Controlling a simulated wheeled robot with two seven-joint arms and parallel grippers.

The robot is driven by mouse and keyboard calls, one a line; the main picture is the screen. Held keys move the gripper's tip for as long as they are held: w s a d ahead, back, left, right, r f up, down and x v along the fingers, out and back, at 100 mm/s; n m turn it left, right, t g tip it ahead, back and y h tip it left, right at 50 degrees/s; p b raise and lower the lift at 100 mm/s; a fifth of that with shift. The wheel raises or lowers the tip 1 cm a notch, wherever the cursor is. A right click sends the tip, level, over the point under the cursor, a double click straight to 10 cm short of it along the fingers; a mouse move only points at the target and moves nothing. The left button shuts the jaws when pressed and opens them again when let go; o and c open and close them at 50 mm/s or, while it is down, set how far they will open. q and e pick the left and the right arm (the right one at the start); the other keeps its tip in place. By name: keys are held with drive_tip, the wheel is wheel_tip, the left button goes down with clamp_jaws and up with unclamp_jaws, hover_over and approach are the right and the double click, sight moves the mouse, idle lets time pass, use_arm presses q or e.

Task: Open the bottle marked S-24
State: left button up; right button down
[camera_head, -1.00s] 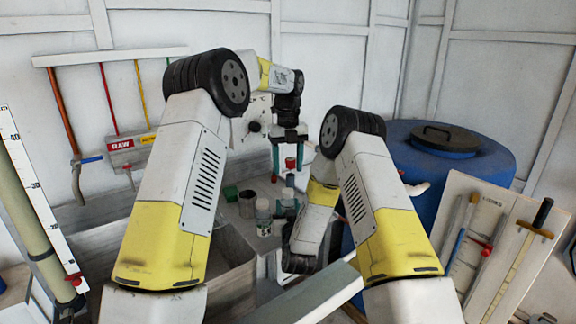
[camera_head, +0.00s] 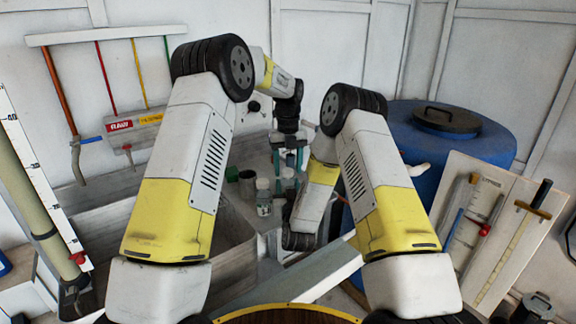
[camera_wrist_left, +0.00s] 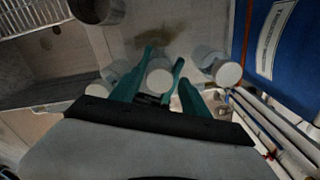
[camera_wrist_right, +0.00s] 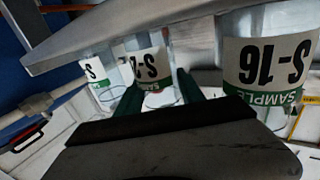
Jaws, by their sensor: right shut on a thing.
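In the right wrist view the middle bottle (camera_wrist_right: 146,62) has an upside-down label starting "S-2"; its last digit is hidden. My right gripper (camera_wrist_right: 163,95) is shut on this bottle, a green finger on either side. From above, in the left wrist view, a middle bottle shows its white round cap (camera_wrist_left: 160,82). My left gripper (camera_wrist_left: 158,90) is over it, with green fingers apart on both sides of the cap.
A bottle marked S-16 (camera_wrist_right: 270,62) and another bottle (camera_wrist_right: 100,75) with a partly hidden label stand close on either side. A blue barrel (camera_head: 450,140) stands right.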

use_arm(q)
clamp_jaws()
drive_tip(key=n, duration=2.2)
drive_tip(key=shift+r, duration=0.1)
drive_tip(key=n, duration=1.3)
drive_tip(key=shift+n, duration=0.4)
drive_tip(key=n, duration=0.4)
drive_tip(key=shift+n, duration=0.4)
drive_tip(key=n, duration=1.3)
drive_tip(key=shift+n, duration=0.3)
drive_tip(key=shift+r, duration=0.2)
